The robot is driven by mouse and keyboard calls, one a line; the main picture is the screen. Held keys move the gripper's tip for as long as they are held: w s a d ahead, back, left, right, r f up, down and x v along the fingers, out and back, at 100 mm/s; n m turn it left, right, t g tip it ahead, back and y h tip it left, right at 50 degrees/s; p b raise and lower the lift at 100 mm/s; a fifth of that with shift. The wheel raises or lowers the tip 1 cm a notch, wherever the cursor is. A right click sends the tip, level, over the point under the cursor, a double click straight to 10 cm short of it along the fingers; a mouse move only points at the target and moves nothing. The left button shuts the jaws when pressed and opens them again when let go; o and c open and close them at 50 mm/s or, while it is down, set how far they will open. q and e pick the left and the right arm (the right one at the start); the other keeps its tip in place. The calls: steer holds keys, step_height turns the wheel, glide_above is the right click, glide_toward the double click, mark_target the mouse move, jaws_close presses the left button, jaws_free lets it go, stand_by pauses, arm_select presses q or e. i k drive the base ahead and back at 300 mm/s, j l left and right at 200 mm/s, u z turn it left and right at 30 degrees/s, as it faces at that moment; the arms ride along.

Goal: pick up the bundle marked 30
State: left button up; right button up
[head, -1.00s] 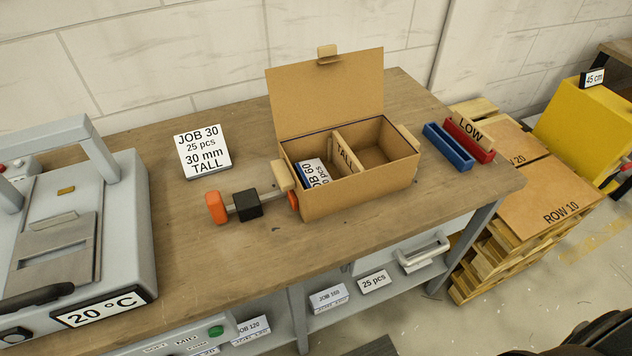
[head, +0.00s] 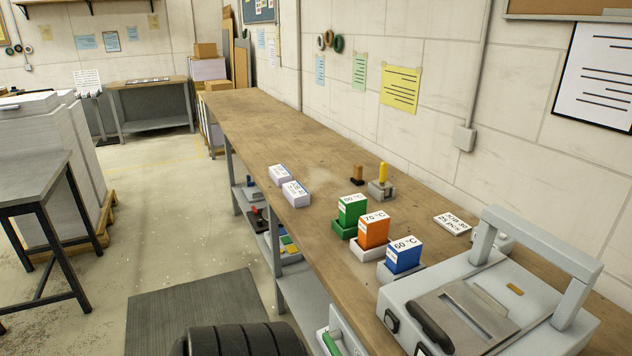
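Two small white bundles with printed labels lie close together near the bench's front edge in the head view: a farther one (head: 279,174) and a nearer one (head: 295,193). Their print is too small to read, so I cannot tell whether either is marked 30. A white card (head: 452,224) with black print lies on the bench beyond the grey machine; its number is not clear. Neither of my grippers is in view.
The long wooden bench (head: 245,115) runs away to the back left. Green (head: 351,209), orange (head: 373,230) and blue (head: 404,254) temperature blocks stand before the grey machine (head: 470,310). A yellow-handled tool (head: 382,178) stands behind. Floor on the left is open beside a dark mat (head: 190,310).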

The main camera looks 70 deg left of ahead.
mark_target(279, 174)
steer(key=u, duration=2.5)
steer(key=i+z, duration=0.15)
steer(key=z, duration=0.3)
steer(key=i+j+z, duration=0.1)
steer(key=z, duration=0.3)
steer(key=i+j+z, duration=0.3)
steer(key=j, duration=0.3)
steer(key=i+j+z, duration=0.25)
steer(key=j, duration=0.4)
steer(key=i+j+z, duration=0.15)
steer(key=i+j, duration=0.1)
steer(key=j, duration=0.1)
